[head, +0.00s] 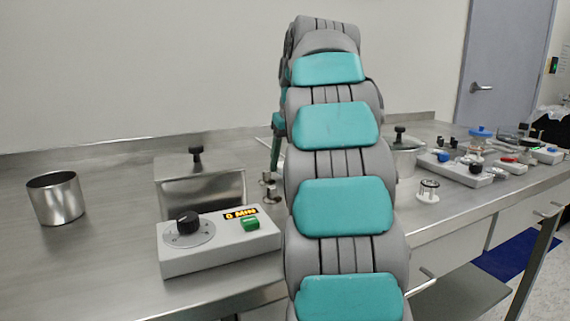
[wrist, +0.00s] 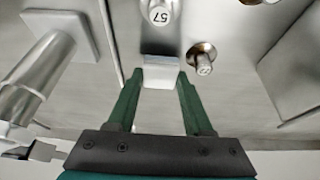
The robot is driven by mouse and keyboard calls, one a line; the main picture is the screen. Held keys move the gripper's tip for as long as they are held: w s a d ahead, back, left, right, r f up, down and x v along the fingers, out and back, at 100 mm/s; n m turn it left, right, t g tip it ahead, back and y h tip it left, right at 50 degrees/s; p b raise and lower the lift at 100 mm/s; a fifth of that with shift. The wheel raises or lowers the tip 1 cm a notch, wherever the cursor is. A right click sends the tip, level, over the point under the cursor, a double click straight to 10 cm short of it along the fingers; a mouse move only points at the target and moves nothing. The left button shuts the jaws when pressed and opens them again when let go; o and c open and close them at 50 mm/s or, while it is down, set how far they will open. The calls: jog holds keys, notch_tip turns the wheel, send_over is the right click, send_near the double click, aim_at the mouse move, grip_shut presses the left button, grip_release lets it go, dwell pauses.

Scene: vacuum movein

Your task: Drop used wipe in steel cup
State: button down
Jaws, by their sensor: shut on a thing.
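The steel cup (head: 55,200) is an open, upright cylinder at the far left of the metal bench in the head view. My gripper (wrist: 158,78) is shut on a small white piece, apparently the used wipe (wrist: 162,76), held between the two green fingertips in the wrist view. In the head view my own arm hides most of my gripper and the wipe; they are right of the cup and apart from it. I cannot make out the cup in the wrist view.
A control box (head: 220,240) with a black dial and a lidded steel box (head: 202,185) stand between the cup and my arm. A lidded pot (head: 405,160) is right of my arm. In the wrist view, a round part marked 57 (wrist: 160,14) is just beyond the fingertips.

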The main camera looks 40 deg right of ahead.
jog(key=shift+f, duration=0.4)
jog(key=shift+f, duration=0.2)
jog(key=c, duration=0.6)
grip_release()
